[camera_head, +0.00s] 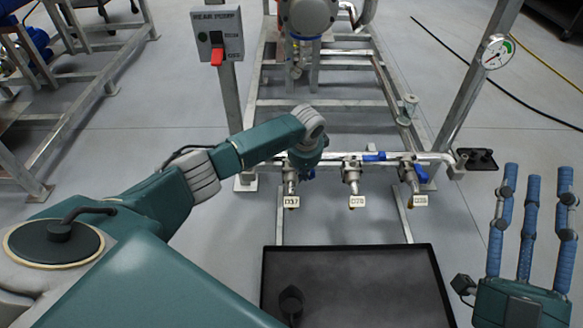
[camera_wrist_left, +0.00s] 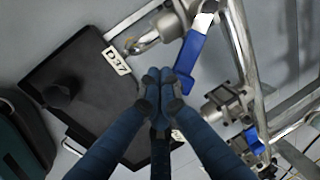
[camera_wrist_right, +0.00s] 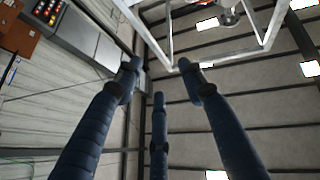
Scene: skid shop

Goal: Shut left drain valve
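The left drain valve (camera_head: 290,178), with a white tag reading D37 (camera_head: 291,202), is the leftmost of three on the low pipe. In the left wrist view its blue lever (camera_wrist_left: 194,48) runs from the metal valve body down to my fingertips, and its tag (camera_wrist_left: 117,62) hangs beside the outlet. My left gripper (camera_head: 312,160) hides part of this valve in the head view. In the left wrist view its fingertips (camera_wrist_left: 160,80) are together beside the lever's free end; contact is unclear. My right gripper (camera_head: 533,180) is open and empty, fingers up, far from the valves.
The middle valve (camera_head: 351,176) has its blue lever along the pipe; the right valve (camera_head: 409,172) has its lever slanting down. A black tray (camera_head: 350,251) lies below on the floor. A gauge (camera_head: 496,53) and a red switch (camera_head: 217,57) are on the frame posts.

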